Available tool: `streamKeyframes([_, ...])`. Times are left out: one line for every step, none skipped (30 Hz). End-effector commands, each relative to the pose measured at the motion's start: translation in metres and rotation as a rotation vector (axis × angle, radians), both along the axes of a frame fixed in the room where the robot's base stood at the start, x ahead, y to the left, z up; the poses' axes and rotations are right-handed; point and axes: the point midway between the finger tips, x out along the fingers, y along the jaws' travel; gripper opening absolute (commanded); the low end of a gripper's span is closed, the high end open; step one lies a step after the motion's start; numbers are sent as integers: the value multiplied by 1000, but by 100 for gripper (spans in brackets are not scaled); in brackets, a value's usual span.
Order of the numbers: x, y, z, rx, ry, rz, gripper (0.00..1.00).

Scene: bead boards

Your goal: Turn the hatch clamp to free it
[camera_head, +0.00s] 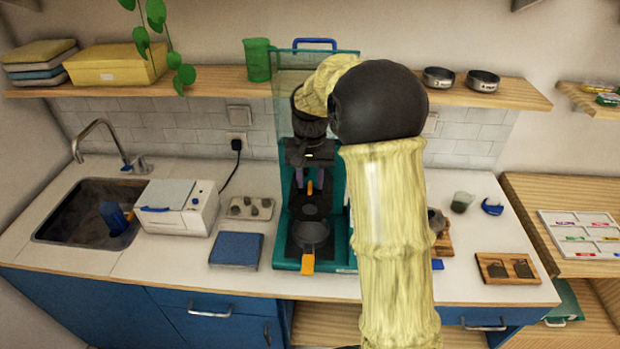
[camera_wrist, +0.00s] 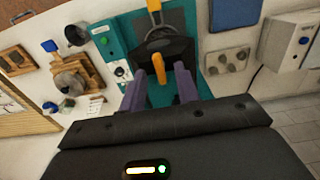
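A teal machine (camera_head: 338,215) with a clear upper panel stands on the counter, and its teal base (camera_wrist: 117,42) shows in the wrist view. An upright orange tab (camera_head: 310,188), probably the hatch clamp, rises from its dark round part. The tab (camera_wrist: 158,68) also shows in the wrist view. My gripper (camera_head: 309,192) points down over the machine. Its two purple-grey fingers are apart, one on each side of the tab, as the wrist view (camera_wrist: 160,78) also shows. I cannot tell if either finger touches it. A dark round hatch-like part (camera_head: 312,234) with an orange handle (camera_head: 308,263) is at the front.
A blue pad (camera_head: 237,249), a stone tray (camera_head: 251,208) and a white box (camera_head: 178,207) stand left of the machine. A wooden tray (camera_head: 507,268) and small cups (camera_head: 462,201) are at right. The shelf (camera_head: 215,82) runs behind. My arm hides the machine's right side.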

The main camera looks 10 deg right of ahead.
Motion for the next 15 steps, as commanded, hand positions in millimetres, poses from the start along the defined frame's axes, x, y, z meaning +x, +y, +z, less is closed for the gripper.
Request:
streamKeyframes([0,0,-3,0,1,0,32])
streamKeyframes([0,0,-5,0,1,0,32])
streamKeyframes([0,0,-7,0,1,0,32])
streamKeyframes([0,0,-7,0,0,0,32])
streamKeyframes([0,0,-8,0,0,0,32])
streamKeyframes([0,0,-8,0,0,0,32])
streamKeyframes([0,0,-8,0,0,0,32])
streamKeyframes([0,0,-8,0,-1,0,32])
streamKeyframes([0,0,-8,0,-1,0,32])
streamKeyframes([0,0,-8,0,-1,0,32])
streamKeyframes([0,0,-8,0,0,0,32])
streamKeyframes([0,0,-8,0,0,0,24])
streamKeyframes([0,0,-8,0,0,0,18])
streamKeyframes([0,0,-8,0,-1,0,12])
streamKeyframes([0,0,-8,0,-1,0,4])
